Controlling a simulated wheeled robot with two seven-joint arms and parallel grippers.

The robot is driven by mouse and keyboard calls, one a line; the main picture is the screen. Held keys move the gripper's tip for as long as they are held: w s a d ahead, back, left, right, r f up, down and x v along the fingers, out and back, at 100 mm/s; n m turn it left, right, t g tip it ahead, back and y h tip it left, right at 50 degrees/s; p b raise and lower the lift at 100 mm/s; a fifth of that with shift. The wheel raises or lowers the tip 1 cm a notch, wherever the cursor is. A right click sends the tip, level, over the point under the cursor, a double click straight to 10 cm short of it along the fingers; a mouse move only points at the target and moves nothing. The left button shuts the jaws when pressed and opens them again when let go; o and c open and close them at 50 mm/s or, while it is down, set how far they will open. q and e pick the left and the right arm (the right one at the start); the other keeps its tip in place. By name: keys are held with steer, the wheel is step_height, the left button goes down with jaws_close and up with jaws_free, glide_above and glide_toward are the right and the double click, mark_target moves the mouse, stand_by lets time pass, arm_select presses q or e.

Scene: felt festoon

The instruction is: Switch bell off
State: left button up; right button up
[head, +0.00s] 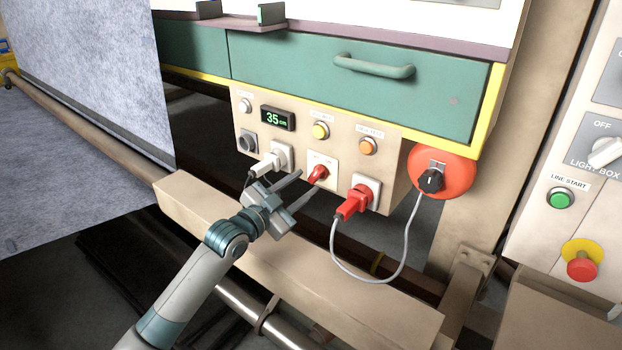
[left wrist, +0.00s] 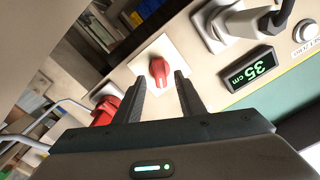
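A red rotary knob (head: 318,173) sits on a white plate in the middle of the beige control panel. Its label is too small to read, so I cannot tell whether it is the bell switch. My left gripper (head: 305,185) is open and empty in front of this knob. In the left wrist view the red knob (left wrist: 159,70) shows between and just beyond the tips of the open left gripper (left wrist: 160,88); I see no contact. My right gripper is not in view.
A white plug (head: 266,163) is left of the knob and a red plug (head: 354,201) with a looping grey cable is right of it. A display (head: 277,118) reads 35 cm. A beige beam (head: 300,262) runs below.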

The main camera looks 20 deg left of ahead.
mark_target(313, 178)
arm_select(q)
steer(key=shift+x, duration=2.1)
jaws_close()
